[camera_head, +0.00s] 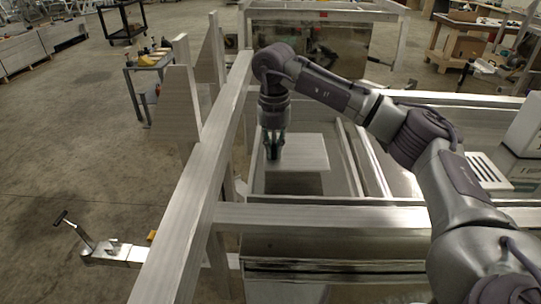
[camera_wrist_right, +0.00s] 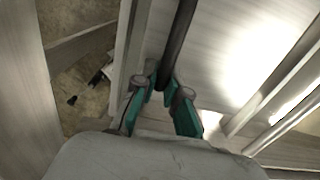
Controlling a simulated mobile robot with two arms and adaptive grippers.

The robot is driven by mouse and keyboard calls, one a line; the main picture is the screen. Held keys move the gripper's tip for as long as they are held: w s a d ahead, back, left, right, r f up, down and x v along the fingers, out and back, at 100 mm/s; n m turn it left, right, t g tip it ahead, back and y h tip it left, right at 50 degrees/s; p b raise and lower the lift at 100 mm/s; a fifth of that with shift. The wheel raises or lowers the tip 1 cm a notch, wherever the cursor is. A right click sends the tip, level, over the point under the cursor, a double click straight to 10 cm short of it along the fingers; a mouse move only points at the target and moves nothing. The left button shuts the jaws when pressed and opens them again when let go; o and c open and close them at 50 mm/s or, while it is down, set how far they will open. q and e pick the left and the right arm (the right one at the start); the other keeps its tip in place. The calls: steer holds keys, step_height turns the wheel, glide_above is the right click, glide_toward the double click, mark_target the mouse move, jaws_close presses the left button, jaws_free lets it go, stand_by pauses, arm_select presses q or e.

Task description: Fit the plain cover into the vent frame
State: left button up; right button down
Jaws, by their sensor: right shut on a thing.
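The plain cover (camera_head: 305,151) is a flat, light grey metal plate inside the trailer's framework in the head view. My right gripper (camera_head: 273,152) points down at its left part. In the right wrist view the teal fingers of this gripper (camera_wrist_right: 167,95) close on a dark bar, which looks like the cover's handle (camera_wrist_right: 178,45). The cover's pale surface (camera_wrist_right: 215,50) lies behind it. A dark rectangular patch (camera_head: 295,184) shows just below the cover; I cannot tell whether it is the vent frame's opening or a shadow. The vent frame is not clearly visible. My left gripper is out of view.
Trailer beams (camera_head: 320,217) surround the work area, with a long rail (camera_head: 205,180) on the left. A slotted vent panel (camera_head: 487,171) lies at the right. A tool cart (camera_head: 150,64) stands behind on the left. The floor at left is mostly open.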

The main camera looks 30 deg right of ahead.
mark_target(270, 161)
steer(key=shift+w+a+f, duration=0.35)
steer(key=shift+w, duration=0.05)
step_height(270, 161, down, 3)
steer(key=shift+f+p, duration=0.15)
steer(key=shift+p, duration=0.8)
steer(key=shift+f, duration=0.5)
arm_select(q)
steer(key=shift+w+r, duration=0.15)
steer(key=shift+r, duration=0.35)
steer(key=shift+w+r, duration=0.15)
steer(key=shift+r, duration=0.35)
arm_select(e)
steer(key=c, duration=1.2)
jaws_free()
steer(key=shift+r, duration=0.1)
